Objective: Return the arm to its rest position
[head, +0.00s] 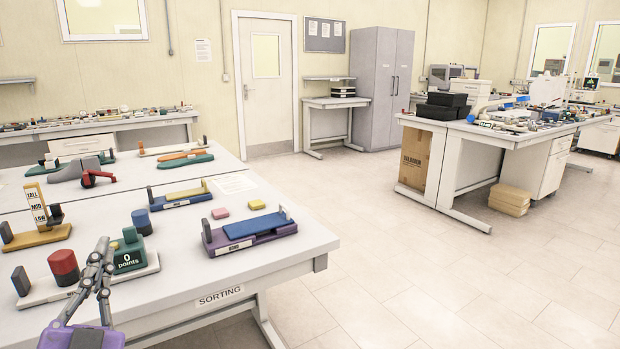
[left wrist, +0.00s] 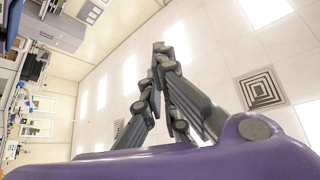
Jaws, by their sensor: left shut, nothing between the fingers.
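My left gripper (head: 105,246) shows at the lower left of the head view, its purple body at the bottom edge and its grey fingers pointing up. It is shut and empty. In the picture it overlaps the front of the sorting table (head: 230,301), near the red and green testing device. In the left wrist view the gripper (left wrist: 159,47) has its fingertips together with nothing between them, against the ceiling and its lights. My right gripper is not in view.
The sorting table holds a green "0 points" block (head: 128,252), a red cylinder (head: 64,266), a purple and blue device (head: 250,232) and small pink and yellow blocks. A cardboard box (head: 414,158) stands under the far right bench. The floor (head: 430,270) on the right is clear.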

